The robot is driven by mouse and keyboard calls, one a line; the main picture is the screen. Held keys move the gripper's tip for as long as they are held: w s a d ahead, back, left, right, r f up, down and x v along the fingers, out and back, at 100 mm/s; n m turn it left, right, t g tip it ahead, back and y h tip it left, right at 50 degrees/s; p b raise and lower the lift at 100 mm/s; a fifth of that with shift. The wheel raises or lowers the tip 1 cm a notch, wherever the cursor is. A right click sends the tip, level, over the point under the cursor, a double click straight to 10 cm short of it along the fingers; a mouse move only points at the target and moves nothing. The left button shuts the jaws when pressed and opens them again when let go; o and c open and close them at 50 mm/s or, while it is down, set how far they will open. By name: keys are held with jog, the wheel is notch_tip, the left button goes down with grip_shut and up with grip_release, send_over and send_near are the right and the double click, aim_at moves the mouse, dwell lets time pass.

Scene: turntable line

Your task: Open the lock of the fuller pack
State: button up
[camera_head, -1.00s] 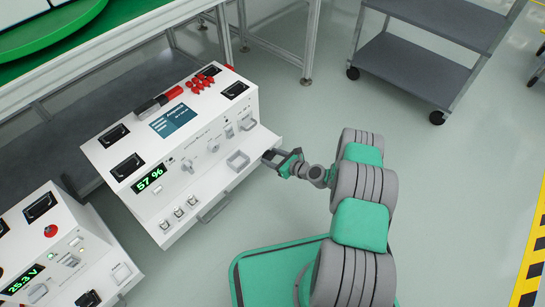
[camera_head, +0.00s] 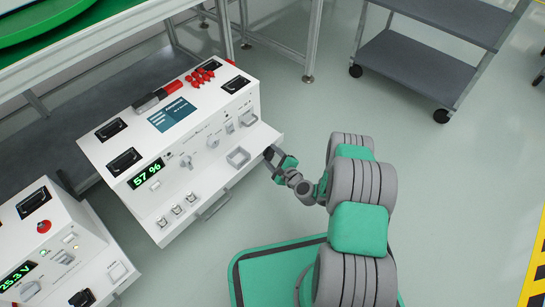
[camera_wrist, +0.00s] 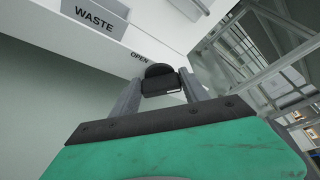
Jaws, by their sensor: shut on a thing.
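A white pack (camera_head: 183,196) with a green "57 %" display stands in the middle of the head view. Another white pack (camera_head: 82,251), with a "25.3 V" display, stands at lower left, partly cut off. My gripper (camera_head: 271,154) is at the right end of the "57 %" pack, low at its front edge. In the wrist view my gripper (camera_wrist: 161,88) is shut on a black knob (camera_wrist: 158,70) with a rounded top. The word "OPEN" is printed beside the knob on the white housing. The knob is too small to make out in the head view.
A "WASTE" label (camera_wrist: 95,17) is on the white housing in the wrist view. A grey two-shelf cart (camera_head: 415,72) stands at upper right. A metal-framed table (camera_head: 90,58) with a green disc stands behind the packs. The floor between cart and packs is clear.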

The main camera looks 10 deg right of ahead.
jog(key=n+t, duration=0.2)
jog(key=n, duration=0.1)
jog(key=shift+a+f+h, duration=0.1)
jog(key=shift+f+h, duration=0.2)
jog(key=shift+h, duration=0.1)
jog(key=shift+f+n+t, duration=0.15)
jog(key=shift+n+t, duration=0.55)
jog(key=shift+n, duration=1.2)
jog(key=o, duration=1.4)
jog(key=shift+s, duration=0.1)
jog(key=shift+f, duration=0.1)
